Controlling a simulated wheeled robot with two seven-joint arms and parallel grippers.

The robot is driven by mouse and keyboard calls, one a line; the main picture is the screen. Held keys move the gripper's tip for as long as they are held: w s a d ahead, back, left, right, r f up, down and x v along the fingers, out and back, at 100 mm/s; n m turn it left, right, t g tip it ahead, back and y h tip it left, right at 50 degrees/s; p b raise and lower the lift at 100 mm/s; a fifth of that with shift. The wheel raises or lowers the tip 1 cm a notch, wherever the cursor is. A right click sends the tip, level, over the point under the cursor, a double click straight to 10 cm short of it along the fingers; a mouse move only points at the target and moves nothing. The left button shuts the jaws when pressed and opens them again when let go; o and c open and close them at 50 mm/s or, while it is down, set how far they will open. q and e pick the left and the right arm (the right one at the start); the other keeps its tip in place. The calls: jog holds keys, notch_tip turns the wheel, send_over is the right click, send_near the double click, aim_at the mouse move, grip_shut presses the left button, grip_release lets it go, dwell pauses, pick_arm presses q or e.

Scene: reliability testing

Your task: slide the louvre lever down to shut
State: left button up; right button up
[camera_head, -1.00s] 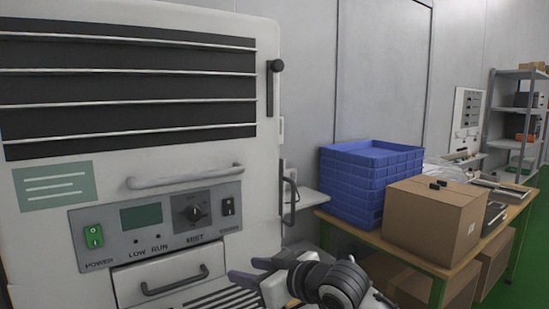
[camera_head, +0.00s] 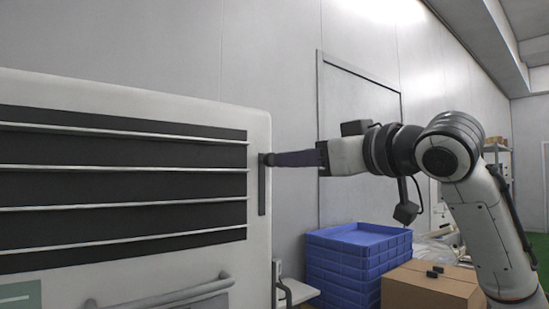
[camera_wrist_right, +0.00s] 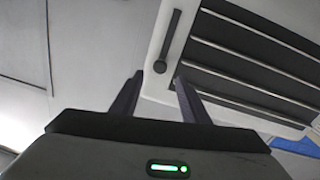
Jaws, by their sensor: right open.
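The louvre lever is a black knob (camera_head: 268,159) at the top of a dark upright slot (camera_head: 262,195), on the right edge of the white machine's front. To its left are the louvre slats (camera_head: 120,169), with dark gaps between them. My right gripper (camera_head: 276,158) reaches in from the right, level with the knob, its fingertips close by it. In the right wrist view the knob (camera_wrist_right: 160,66) lies just ahead of and between the two open fingertips (camera_wrist_right: 157,80). I cannot tell whether they touch it. My left gripper is not in view.
A handle bar (camera_head: 165,297) sticks out from the machine's front below the slats. Stacked blue crates (camera_head: 352,258) and a cardboard box (camera_head: 430,289) stand to the lower right. The wall behind the lever is bare.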

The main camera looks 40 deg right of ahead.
aim_at(270, 160)
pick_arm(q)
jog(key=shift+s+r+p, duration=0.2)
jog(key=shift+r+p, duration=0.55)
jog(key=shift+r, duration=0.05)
pick_arm(e)
jog(key=w, duration=0.7)
jog(key=shift+w, duration=0.4)
jog(key=shift+a, duration=0.1)
